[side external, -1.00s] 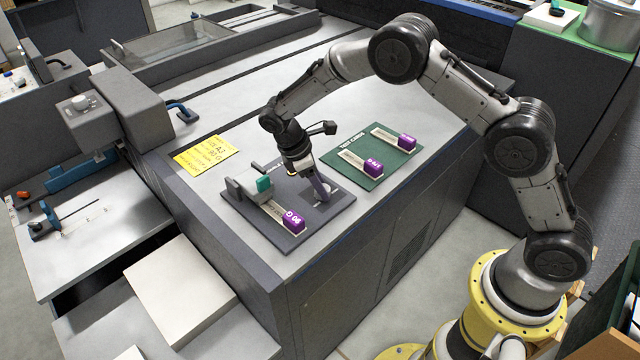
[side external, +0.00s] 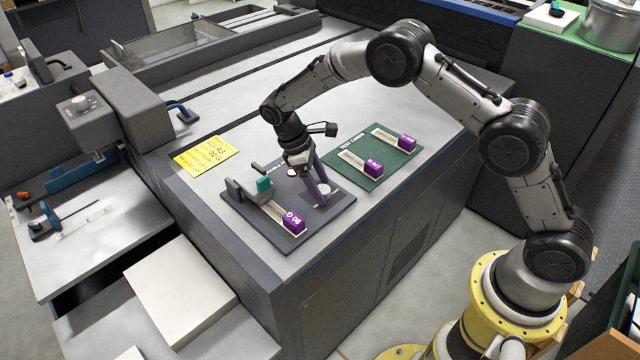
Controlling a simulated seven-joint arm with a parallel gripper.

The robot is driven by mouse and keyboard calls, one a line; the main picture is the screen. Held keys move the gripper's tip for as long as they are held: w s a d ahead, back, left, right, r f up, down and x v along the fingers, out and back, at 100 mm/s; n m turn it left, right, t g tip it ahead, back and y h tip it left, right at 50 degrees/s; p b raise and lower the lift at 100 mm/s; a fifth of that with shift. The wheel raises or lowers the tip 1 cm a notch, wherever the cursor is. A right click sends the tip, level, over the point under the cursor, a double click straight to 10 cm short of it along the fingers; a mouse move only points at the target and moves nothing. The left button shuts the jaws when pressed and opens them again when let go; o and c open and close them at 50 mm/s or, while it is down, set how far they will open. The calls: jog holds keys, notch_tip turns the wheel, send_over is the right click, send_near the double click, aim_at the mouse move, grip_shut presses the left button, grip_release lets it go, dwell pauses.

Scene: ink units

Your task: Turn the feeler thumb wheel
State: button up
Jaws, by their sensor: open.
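A dark grey plate (side external: 335,208) lies on the press top. It carries a dark bracket (side external: 234,190) with a teal block (side external: 264,185), and a pale card strip (side external: 270,208) with a purple end block (side external: 293,222) marked 90 G. A small pale disc (side external: 323,188) shows at the plate's right part and a smaller round piece (side external: 292,173) lies left of my fingers. I cannot tell for certain which part is the feeler thumb wheel. My gripper (side external: 314,187) is open, pointing down just above the plate beside the pale disc. Contact is unclear.
A green mat (side external: 345,178) to the right holds two pale strips with purple end blocks, one nearer (side external: 373,167) and one farther (side external: 406,142). A yellow note (side external: 206,156) lies on the left. The press top behind is clear.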

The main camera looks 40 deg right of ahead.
aim_at(299, 193)
jog(key=v, duration=1.4)
jog(key=shift+f, duration=0.2)
dwell(0.9)
jog(key=x, duration=1.3)
jog(key=shift+s+d+f, duration=0.1)
jog(key=shift+s+f, duration=0.05)
jog(key=shift+f, duration=0.15)
jog(key=shift+c, duration=0.2)
grip_shut()
